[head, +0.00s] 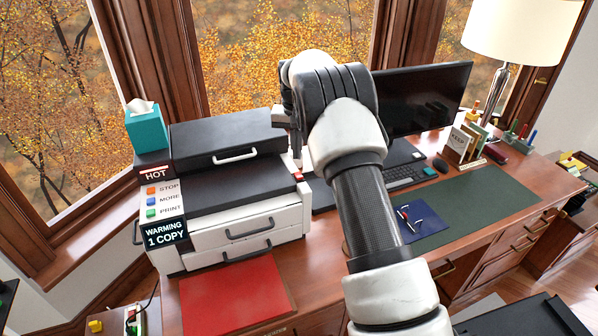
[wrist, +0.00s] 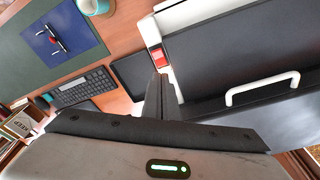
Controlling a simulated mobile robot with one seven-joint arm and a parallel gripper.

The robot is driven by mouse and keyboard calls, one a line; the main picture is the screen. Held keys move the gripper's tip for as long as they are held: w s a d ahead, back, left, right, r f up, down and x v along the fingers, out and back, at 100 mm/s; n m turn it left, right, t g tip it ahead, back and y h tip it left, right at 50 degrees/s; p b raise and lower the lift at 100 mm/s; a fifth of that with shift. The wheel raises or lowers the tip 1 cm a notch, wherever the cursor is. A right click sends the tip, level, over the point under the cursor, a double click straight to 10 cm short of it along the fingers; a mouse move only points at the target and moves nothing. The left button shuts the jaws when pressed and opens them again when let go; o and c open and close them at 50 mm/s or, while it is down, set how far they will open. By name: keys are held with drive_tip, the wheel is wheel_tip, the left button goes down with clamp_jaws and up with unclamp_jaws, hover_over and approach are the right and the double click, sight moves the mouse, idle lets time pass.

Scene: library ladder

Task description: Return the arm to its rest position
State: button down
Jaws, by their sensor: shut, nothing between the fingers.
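My arm rises through the middle of the head view, bent at the elbow, with its upper end in front of the window and monitor. My gripper (wrist: 162,84) is shut and empty in the wrist view, pointing down beside the printer (head: 246,205). In the head view only a small part of it (head: 297,152) shows left of the arm, near the printer's right edge. The red switch (head: 298,177) on that edge is close to the fingertips in the picture; it also shows in the wrist view (wrist: 155,57). I cannot tell whether they touch.
A teal tissue box (head: 146,126) stands at the printer's back left. The monitor (head: 424,97), keyboard (head: 397,177) and lamp (head: 520,30) are behind and right of my arm. A red mat (head: 235,300) lies in front. The green mat's right part (head: 480,205) is clear.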

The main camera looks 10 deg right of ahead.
drive_tip(key=shift+r, duration=0.55)
drive_tip(key=s+r+n+t, duration=0.1)
drive_tip(key=s+r+t, duration=0.1)
drive_tip(key=s+r, duration=1.6)
drive_tip(key=s+n+t, duration=0.1)
drive_tip(key=s+n, duration=0.1)
drive_tip(key=s, duration=2.3)
drive_tip(key=shift+s+r+n+t+y, duration=0.3)
drive_tip(key=shift+s+n+t, duration=0.1)
